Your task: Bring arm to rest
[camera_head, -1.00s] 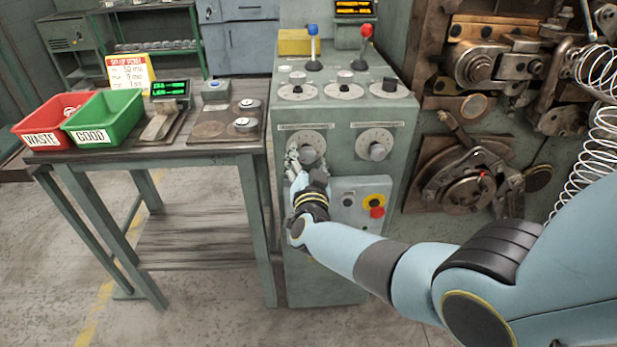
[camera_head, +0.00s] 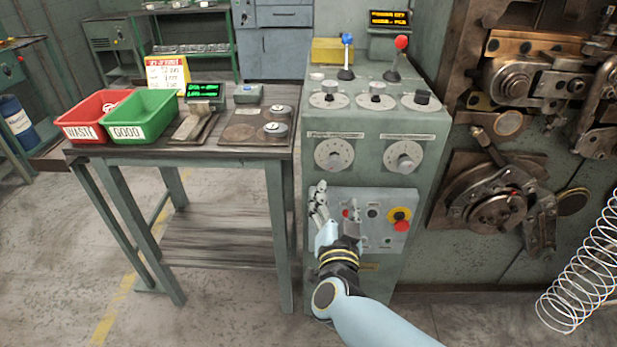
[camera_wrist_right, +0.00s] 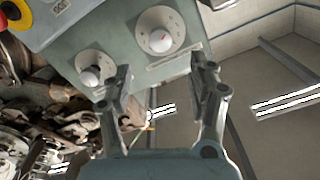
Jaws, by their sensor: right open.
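My right gripper (camera_head: 338,212) is in front of the green control cabinet (camera_head: 340,279), beside the left part of its button panel. Its fingers point up, below the left dial (camera_head: 334,155), and hold nothing. In the right wrist view the gripper (camera_wrist_right: 160,85) is open, its two fingers apart, with two dials beyond them: one dial (camera_wrist_right: 161,31) and a smaller-looking one (camera_wrist_right: 94,69). My right arm (camera_head: 375,325) comes in from the bottom. My left gripper is in neither view.
A table (camera_head: 185,157) on the left bears a red WASTE bin (camera_head: 83,132) and a green GOOD bin (camera_head: 143,130). A blue lever (camera_head: 346,57) and a red lever (camera_head: 397,58) stand on the cabinet. The coiler machinery (camera_head: 497,212) and a spring (camera_head: 585,275) are at the right.

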